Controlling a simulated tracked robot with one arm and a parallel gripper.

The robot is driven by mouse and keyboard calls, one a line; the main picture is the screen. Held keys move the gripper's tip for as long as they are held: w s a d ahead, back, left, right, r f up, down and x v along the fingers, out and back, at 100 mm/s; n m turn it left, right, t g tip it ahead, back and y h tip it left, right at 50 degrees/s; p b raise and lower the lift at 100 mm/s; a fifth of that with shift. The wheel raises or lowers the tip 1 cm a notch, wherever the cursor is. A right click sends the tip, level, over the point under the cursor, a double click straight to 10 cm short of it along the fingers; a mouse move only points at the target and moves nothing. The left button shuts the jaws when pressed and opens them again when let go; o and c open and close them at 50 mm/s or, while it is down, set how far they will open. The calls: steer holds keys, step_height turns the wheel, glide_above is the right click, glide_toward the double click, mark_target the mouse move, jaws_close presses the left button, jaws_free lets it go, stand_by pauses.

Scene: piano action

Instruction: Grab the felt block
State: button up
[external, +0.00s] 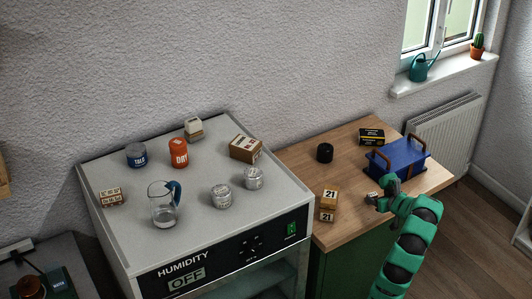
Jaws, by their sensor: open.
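No block is readably marked as felt at this size. A pale cream and tan block (193,128) stands at the back of the grey cabinet top. Two small wooden blocks marked 21, one upper (329,197) and one lower (327,214), sit at the left front of the wooden worktop. My gripper (378,197) is open over the right part of the worktop, in front of a blue box. A small whitish object (371,197) shows right beside its fingers; I cannot tell what it is or whether they touch it.
The blue box with brown handles (396,158), a black and yellow box (371,136) and a black cylinder (325,152) stand behind my gripper. The grey cabinet (140,222) holds a glass jug (163,205), tins and a labelled box (245,148).

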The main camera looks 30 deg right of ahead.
mark_target(374, 197)
steer(key=shift+x, duration=1)
steer(key=b+x, duration=0.1)
steer(key=x, duration=0.1)
steer(key=b+x, duration=0.1)
steer(key=b, duration=0.1)
steer(key=shift+w+f, duration=0.1)
steer(key=shift+f, duration=0.45)
steer(key=shift+w+d, duration=0.15)
steer(key=shift+w, duration=0.2)
steer(key=c, duration=0.9)
